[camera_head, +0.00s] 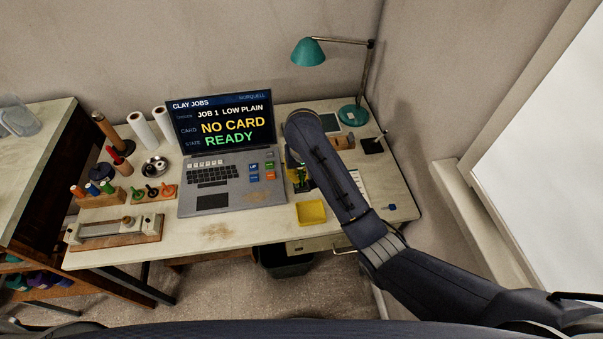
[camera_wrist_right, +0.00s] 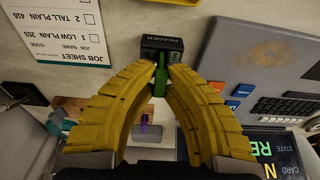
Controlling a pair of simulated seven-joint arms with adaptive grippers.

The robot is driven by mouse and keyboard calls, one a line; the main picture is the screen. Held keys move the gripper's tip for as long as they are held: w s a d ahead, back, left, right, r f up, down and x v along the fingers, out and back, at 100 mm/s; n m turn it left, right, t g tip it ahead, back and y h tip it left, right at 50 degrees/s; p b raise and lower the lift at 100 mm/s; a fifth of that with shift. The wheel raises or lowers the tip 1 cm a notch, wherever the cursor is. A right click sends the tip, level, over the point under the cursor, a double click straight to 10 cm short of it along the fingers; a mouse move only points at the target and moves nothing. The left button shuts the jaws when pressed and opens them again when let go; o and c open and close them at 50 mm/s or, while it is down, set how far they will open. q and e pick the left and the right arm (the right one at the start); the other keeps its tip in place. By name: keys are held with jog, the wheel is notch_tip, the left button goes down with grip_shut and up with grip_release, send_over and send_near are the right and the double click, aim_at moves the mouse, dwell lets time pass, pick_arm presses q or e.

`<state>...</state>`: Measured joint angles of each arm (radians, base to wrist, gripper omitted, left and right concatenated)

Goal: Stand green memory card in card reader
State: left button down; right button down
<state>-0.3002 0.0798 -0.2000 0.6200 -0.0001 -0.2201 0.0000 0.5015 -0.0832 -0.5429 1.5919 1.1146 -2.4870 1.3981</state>
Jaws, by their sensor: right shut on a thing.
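My right gripper (camera_wrist_right: 160,82) has its yellow fingers closed on the green memory card (camera_wrist_right: 160,72) in the right wrist view. The card is held at the fingertips, in line with the black card reader (camera_wrist_right: 152,43), whose face reads READER. The card overlaps the reader's near edge in this view; I cannot tell whether it touches the reader or is in its slot. In the head view my right arm covers most of this spot, and only a bit of green card (camera_head: 301,174) shows beside the laptop. My left gripper is not in view.
The laptop (camera_head: 235,197) stands just left of the gripper; its screen (camera_head: 222,120) reads NO CARD, READY. A yellow tray (camera_head: 311,212) lies at the front. A job sheet (camera_wrist_right: 62,30) lies near the reader. A teal lamp (camera_head: 309,52) stands behind.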

jog(key=shift+f, duration=0.85)
jog(key=c, duration=1)
grip_release()
